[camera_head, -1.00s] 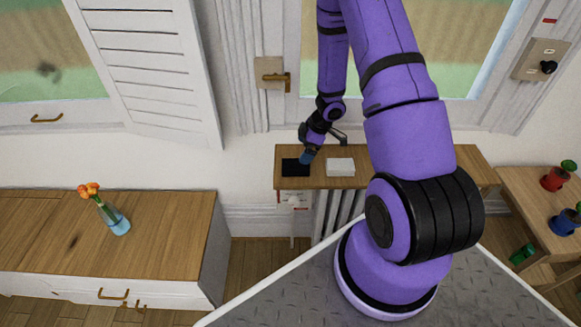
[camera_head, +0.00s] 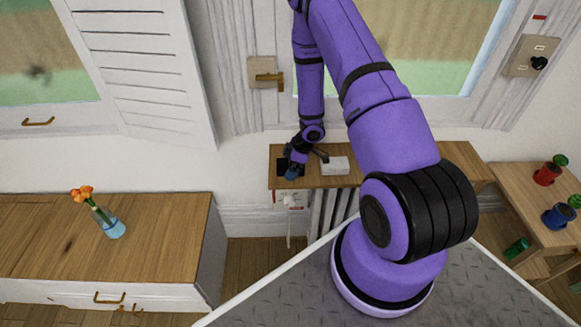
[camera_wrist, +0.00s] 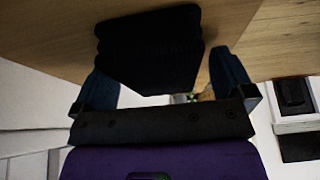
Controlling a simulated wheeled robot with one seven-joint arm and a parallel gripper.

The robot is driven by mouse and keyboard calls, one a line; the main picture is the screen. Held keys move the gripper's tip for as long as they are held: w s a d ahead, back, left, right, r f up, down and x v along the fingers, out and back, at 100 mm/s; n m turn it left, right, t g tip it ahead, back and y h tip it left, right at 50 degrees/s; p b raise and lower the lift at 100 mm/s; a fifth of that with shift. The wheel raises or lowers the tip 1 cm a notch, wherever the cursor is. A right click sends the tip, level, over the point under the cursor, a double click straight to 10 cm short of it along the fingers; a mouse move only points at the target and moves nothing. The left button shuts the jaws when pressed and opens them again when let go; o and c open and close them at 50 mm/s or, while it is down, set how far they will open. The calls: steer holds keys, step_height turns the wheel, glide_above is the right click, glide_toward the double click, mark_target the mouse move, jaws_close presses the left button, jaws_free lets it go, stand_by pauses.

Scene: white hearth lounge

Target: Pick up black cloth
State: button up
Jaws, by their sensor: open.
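The black cloth (camera_head: 281,166) lies on the narrow wooden shelf (camera_head: 375,172) against the wall, near its left end. In the wrist view the black cloth (camera_wrist: 150,40) looks like a folded stack with layered edges. My gripper (camera_head: 291,172) is at the cloth in the head view and hides part of it. In the wrist view my gripper (camera_wrist: 160,66) is open, with one blue finger on each side of the cloth. I cannot tell whether the fingers touch it.
A white folded item (camera_head: 336,166) lies on the shelf just right of the cloth. A wooden cabinet with an orange-flowered vase (camera_head: 115,228) stands at left. A side table with a red pot (camera_head: 547,174) and a blue pot (camera_head: 559,216) stands at right.

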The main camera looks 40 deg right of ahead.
stand_by(0.4)
steer(key=c, duration=1)
steer(key=shift+r, duration=1.2)
steer(key=shift+s+a+r, duration=0.15)
steer(key=shift+s+r, duration=0.3)
steer(key=shift+r, duration=0.2)
steer(key=s+a, duration=0.1)
steer(key=s, duration=0.4)
steer(key=s+a+r, duration=0.1)
steer(key=s, duration=0.3)
steer(key=s+a, duration=0.1)
steer(key=s, duration=0.4)
steer(key=shift+s+a+r, duration=0.2)
steer(key=shift+s+a, duration=0.05)
steer(key=shift+s, duration=0.1)
